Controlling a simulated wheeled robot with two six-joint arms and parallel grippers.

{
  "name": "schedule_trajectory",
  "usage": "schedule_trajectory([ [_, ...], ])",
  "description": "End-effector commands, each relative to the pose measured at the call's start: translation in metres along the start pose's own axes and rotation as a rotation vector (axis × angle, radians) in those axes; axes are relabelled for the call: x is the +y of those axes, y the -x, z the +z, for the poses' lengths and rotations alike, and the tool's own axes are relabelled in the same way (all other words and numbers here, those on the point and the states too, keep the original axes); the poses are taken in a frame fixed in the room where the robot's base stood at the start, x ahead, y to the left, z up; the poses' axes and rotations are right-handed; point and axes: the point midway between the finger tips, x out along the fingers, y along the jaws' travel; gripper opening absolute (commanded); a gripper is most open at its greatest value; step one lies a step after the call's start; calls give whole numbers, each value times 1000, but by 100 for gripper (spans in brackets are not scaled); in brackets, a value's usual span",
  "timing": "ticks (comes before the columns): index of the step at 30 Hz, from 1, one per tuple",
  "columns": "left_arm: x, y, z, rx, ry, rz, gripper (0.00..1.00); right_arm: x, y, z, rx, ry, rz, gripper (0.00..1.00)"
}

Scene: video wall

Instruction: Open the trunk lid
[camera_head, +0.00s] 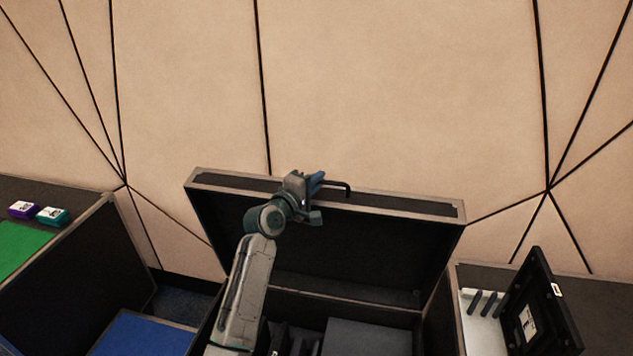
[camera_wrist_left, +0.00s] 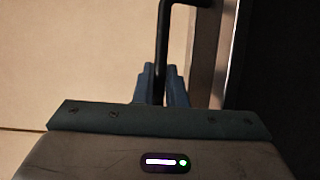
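The trunk lid (camera_head: 350,255) stands raised and steep at the back of the dark trunk (camera_head: 436,318), its dark inner side facing me. A black bar handle (camera_head: 346,187) sits at the lid's top edge. My left gripper (camera_head: 318,180) is at the handle's left part. In the left wrist view, the handle (camera_wrist_left: 162,30) runs down between the two blue fingers (camera_wrist_left: 160,75), which are close around it. The lid's edge (camera_wrist_left: 207,55) is just right of the fingers. My left arm hides part of the lid and trunk. My right gripper is not in view.
Grey and dark items (camera_head: 370,336) lie inside the trunk. At left is an open case with a blue panel (camera_head: 145,337), and purple (camera_head: 24,209) and teal (camera_head: 52,216) boxes near a green mat (camera_head: 22,245). A black framed panel (camera_head: 540,305) stands at right. A beige wall (camera_head: 400,90) rises behind.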

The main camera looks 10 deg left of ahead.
Motion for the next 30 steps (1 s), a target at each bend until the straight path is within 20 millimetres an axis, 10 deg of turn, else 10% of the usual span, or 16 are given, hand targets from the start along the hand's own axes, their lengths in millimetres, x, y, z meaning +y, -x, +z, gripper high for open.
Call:
schedule_trajectory([
  [18, -22, 74, 31, 0, -54, 132, 0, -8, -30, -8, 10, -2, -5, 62],
  [29, -20, 78, 33, 0, -60, 142, 0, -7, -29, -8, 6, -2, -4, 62],
  [30, -20, 78, 33, 0, -60, 142, 15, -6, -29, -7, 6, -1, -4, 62],
])
